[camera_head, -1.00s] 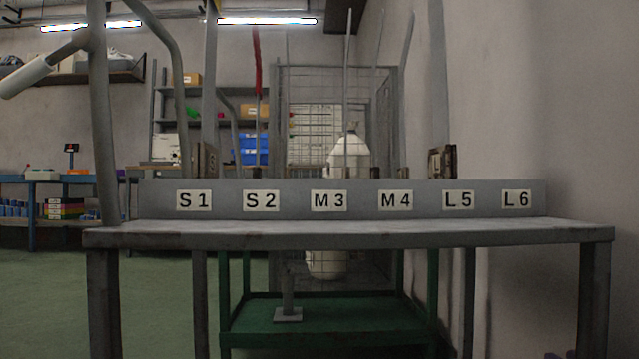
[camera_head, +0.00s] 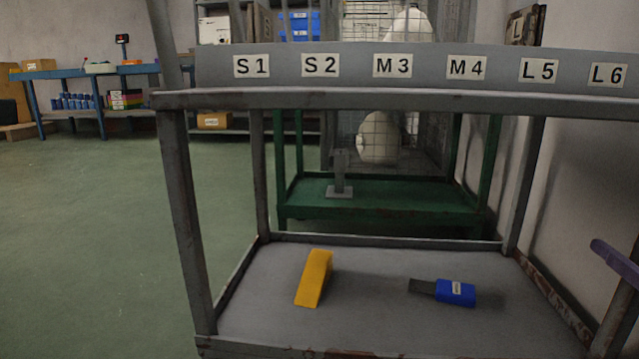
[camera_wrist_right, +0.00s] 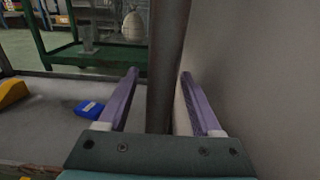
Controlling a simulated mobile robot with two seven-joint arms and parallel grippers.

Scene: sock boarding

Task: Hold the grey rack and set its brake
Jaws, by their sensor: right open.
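The grey rack (camera_head: 400,98) stands in front of me, with labels S1 to L6 along its top and a lower shelf (camera_head: 400,335). My right gripper (camera_wrist_right: 159,76) is open, its purple fingers on either side of a grey upright post (camera_wrist_right: 166,60) of the rack. I cannot tell whether they touch it. One purple finger (camera_head: 615,262) also shows at the right edge of the head view, by the rack's front right leg (camera_head: 619,310). My left gripper is out of view. I cannot make out a brake; the feet of the rack are hidden below the picture.
A yellow wedge (camera_head: 314,278) and a blue block (camera_head: 458,293) with a dark end lie on the lower shelf. A green rack (camera_head: 390,205) stands behind. A wall (camera_head: 575,180) runs close on the right. The green floor (camera_head: 90,230) at left is clear.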

